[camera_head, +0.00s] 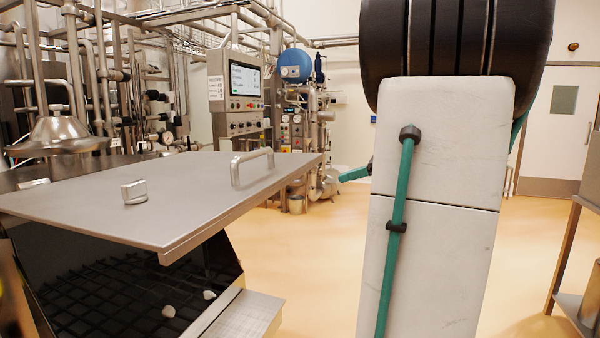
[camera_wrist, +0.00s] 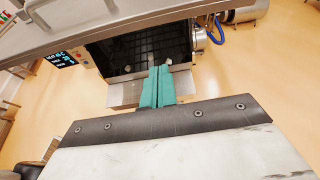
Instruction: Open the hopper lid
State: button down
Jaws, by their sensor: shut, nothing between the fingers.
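The hopper lid (camera_head: 190,190) is a flat grey metal plate with a bar handle (camera_head: 252,167) and a small metal knob (camera_head: 134,192) on top. It is partly raised, with a wide gap under its near edge. The hopper (camera_head: 240,310) below shows a dark inside with a black grid (camera_head: 110,295). In the wrist view the lid (camera_wrist: 120,25) crosses the top, above the hopper's dark opening. My gripper's teal fingers (camera_wrist: 158,75) are shut together and empty, in front of that opening. In the head view a teal fingertip (camera_head: 354,174) shows right of the lid, apart from it; my arm hides the rest.
Several pale lumps (camera_head: 168,311) lie on the grid. A control panel with a screen (camera_head: 245,80) and pipework stand behind. A metal table (camera_head: 575,300) is at the right edge. Open floor (camera_head: 320,260) lies between the hopper and my arm.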

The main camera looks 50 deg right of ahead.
jog(key=w+a, duration=0.3)
jog(key=w, duration=0.6)
jog(key=shift+a+r, duration=0.15)
jog(key=shift+r, duration=0.1)
jog(key=shift+r, duration=0.1)
